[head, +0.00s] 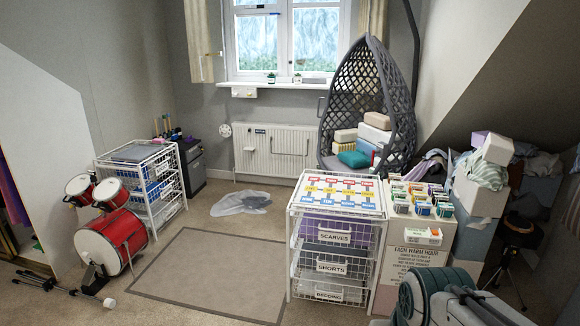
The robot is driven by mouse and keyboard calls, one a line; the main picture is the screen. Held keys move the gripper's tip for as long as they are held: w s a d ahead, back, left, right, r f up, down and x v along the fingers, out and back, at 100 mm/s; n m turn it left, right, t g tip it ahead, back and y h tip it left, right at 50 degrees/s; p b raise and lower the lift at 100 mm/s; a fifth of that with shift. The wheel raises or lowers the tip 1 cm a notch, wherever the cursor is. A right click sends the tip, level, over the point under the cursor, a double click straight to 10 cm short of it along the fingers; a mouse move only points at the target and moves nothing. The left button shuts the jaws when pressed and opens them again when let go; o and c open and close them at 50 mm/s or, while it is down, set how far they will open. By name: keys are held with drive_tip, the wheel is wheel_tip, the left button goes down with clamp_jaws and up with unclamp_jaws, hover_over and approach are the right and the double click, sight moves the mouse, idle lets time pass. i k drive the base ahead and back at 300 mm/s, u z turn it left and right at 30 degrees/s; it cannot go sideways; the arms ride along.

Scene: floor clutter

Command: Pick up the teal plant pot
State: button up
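Two small plant pots stand on the white windowsill (278,83) at the back. The left pot (271,79) looks dark green or teal, and the right pot (297,79) looks paler; both are too small to tell their colours surely. Each seems to hold a little greenery. Part of my own arm shows at the bottom right, far from the sill. My gripper cannot be made out in this view.
A wire drawer unit (335,240) and a box of small cartons (414,247) stand in front. Red drums (106,240) and a wire rack (142,190) are left. A hanging chair (372,95) stands right of the radiator (277,153). The rug (205,277) is clear; a plastic bag (240,203) lies beyond.

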sight(271, 79)
drive_tip(key=u, duration=0.45)
drive_tip(key=i, duration=1.7)
drive_tip(key=u, duration=0.6)
drive_tip(key=i, duration=4.15)
drive_tip(key=z, duration=0.75)
drive_tip(key=i, duration=1.65)
drive_tip(key=z, duration=0.55)
